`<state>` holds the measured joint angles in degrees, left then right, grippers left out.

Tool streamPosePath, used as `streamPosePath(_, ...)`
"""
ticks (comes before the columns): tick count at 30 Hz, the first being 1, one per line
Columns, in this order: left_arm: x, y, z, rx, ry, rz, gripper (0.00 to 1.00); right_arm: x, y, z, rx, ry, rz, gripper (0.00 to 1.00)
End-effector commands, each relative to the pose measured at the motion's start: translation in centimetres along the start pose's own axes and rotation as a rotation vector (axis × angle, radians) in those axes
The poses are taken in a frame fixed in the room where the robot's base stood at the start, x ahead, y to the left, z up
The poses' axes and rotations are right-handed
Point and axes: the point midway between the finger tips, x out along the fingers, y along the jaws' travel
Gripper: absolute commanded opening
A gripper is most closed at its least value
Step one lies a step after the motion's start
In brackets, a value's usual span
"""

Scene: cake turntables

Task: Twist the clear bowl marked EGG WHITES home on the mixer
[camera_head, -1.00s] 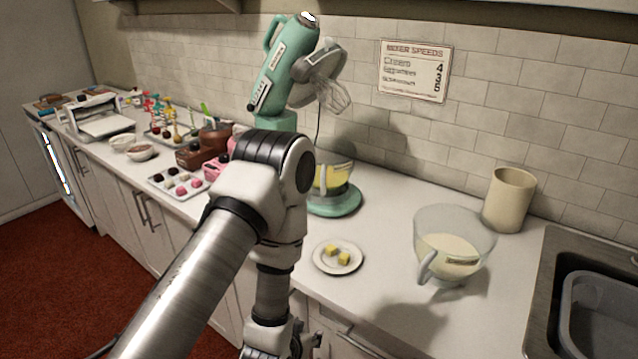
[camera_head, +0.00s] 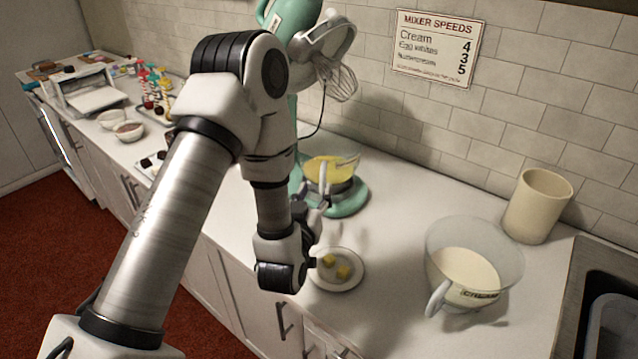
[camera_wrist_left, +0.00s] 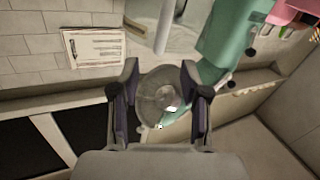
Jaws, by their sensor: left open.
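The teal mixer (camera_head: 345,200) stands on the counter with its head raised and its wire whisk (camera_head: 336,80) above the base. A clear bowl (camera_head: 347,165) with yellowish contents sits on the base; its pale handle faces the front. I cannot read its marking. My left gripper (camera_head: 314,208) is open beside the handle, on the front side; contact cannot be told. In the left wrist view, upside down, the open fingers (camera_wrist_left: 160,75) frame the grey round mixer head and whisk (camera_wrist_left: 160,95) behind. A pale handle-like bar (camera_wrist_left: 165,25) shows above them. My right gripper is out of view.
A clear bowl marked CREAM (camera_head: 485,294) stands at the right, near a beige canister (camera_head: 537,205) and the sink. A plate (camera_head: 350,282) with yellow cubes lies just below my left gripper. A speed sign (camera_head: 436,48) hangs on the wall.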

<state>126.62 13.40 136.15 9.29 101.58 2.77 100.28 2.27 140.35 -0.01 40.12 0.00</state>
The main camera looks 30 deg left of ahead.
Motion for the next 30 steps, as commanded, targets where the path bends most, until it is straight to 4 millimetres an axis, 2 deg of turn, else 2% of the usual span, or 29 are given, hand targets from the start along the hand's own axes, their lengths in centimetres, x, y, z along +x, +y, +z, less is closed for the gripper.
streamPosePath(12, 6.7, 0.0, -0.2, 0.000, 0.000, -0.001, 0.46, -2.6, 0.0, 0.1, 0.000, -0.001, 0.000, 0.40)
streamPosePath(21, 7.4, 0.0, 0.1, 0.001, -0.003, 0.000, 0.46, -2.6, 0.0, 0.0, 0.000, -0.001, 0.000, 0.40)
streamPosePath(22, 7.4, 0.0, 0.1, 0.001, -0.003, 0.000, 0.42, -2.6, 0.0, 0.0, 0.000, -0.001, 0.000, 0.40)
streamPosePath(25, 7.4, 0.0, 0.1, 0.001, -0.003, 0.000, 0.07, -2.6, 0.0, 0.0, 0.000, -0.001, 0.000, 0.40)
streamPosePath(26, 7.3, 0.0, 0.1, 0.001, -0.003, 0.000, 0.00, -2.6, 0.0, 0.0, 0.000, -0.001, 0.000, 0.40)
streamPosePath(30, 7.3, 0.0, 0.1, 0.001, -0.003, 0.000, 0.00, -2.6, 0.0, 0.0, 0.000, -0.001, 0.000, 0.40)
